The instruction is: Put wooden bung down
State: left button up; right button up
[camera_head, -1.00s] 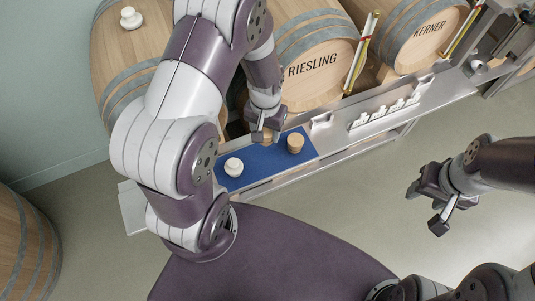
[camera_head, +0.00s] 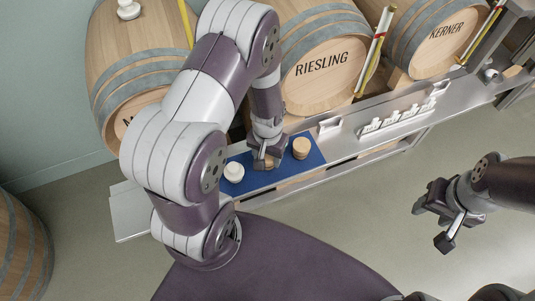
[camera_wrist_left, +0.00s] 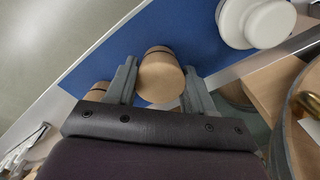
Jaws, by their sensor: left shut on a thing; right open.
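My left gripper (camera_head: 264,163) is low over the blue mat (camera_head: 310,157) on the steel bench. It is shut on a wooden bung (camera_wrist_left: 162,76), which sits between its two fingers in the left wrist view. The held bung is mostly hidden behind the gripper in the head view. I cannot tell whether it touches the mat. Another wooden bung (camera_head: 301,148) stands on the mat just right of the gripper. A white bung (camera_head: 234,172) stands on the mat to the left. My right gripper (camera_head: 432,222) is open and empty, over the floor at right.
Barrels marked RIESLING (camera_head: 325,67) and KERNER (camera_head: 440,45) lie behind the bench (camera_head: 345,147). A rack of small white fittings (camera_head: 400,118) is on the bench further right. A barrel (camera_head: 22,250) is at lower left. My left arm covers part of the bench.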

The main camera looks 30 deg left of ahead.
pick_arm(q)
jog(key=o, duration=1.2)
jog(key=shift+f, duration=0.15)
jog(key=shift+c, duration=0.2)
jog(key=shift+r, duration=0.4)
notch_tip(320, 180, up, 12)
jog(key=p, duration=0.3)
notch_tip(320, 180, up, 7)
jog(key=m+t, duration=0.1)
send_over(268, 156)
jog(key=s+d, duration=0.2)
jog(key=s, duration=0.2)
jog(key=shift+d+r, duration=0.1)
jog(key=shift+d, duration=0.05)
